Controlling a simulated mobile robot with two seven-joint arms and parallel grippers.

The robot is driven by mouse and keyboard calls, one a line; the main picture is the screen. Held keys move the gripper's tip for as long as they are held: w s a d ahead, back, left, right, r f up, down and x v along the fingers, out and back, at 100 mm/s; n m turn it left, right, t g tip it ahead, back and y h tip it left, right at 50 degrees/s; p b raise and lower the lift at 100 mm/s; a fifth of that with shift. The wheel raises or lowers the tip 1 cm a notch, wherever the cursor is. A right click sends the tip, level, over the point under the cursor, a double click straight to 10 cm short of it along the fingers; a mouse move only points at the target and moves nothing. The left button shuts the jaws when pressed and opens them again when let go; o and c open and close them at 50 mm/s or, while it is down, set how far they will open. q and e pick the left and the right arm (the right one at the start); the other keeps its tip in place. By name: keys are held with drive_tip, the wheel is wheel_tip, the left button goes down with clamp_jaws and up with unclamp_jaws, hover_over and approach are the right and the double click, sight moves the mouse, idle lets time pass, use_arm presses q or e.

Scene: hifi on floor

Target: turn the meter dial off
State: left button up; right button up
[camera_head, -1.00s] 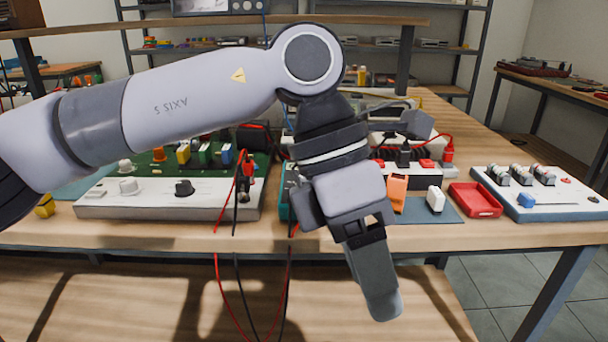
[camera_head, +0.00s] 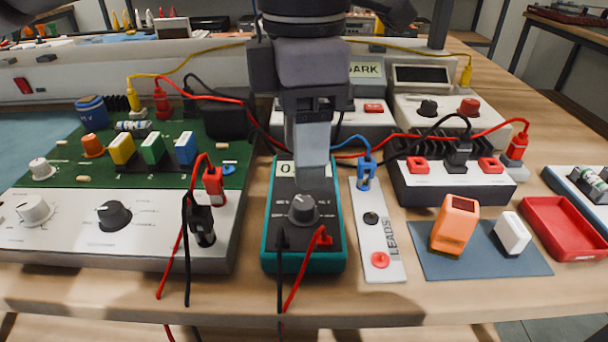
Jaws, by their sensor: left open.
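The meter (camera_head: 266,252) is a teal-edged handheld unit with a dark face, lying on the bench near its front edge. Its round grey dial (camera_head: 303,208) has a light pointer mark, and its exact setting is too small to read. My left gripper (camera_head: 312,160) comes down from above, over the upper part of the meter, just behind the dial. One pale finger hides part of the display; a "0" shows to its left. The gripper is open with nothing visible in it. I cannot tell whether the fingertip touches the meter. My right gripper is not in view.
Red and black leads plug into the meter's lower face and hang over the bench edge. A green circuit board (camera_head: 60,170) with knobs stands left. A LEADS strip (camera_head: 385,240), an orange block (camera_head: 455,225), a white block (camera_head: 512,233) and a red tray (camera_head: 530,206) are right.

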sight(304, 202)
use_arm(q)
wheel_tip(304, 202, down, 5)
drive_tip(key=shift+s+f+b, duration=0.15)
drive_tip(key=shift+f+b, duration=0.05)
drive_tip(key=shift+b, duration=0.45)
drive_tip(key=shift+f, duration=0.55)
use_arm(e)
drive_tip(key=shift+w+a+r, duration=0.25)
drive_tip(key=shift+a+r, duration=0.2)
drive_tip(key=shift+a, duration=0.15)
use_arm(q)
clamp_jaws()
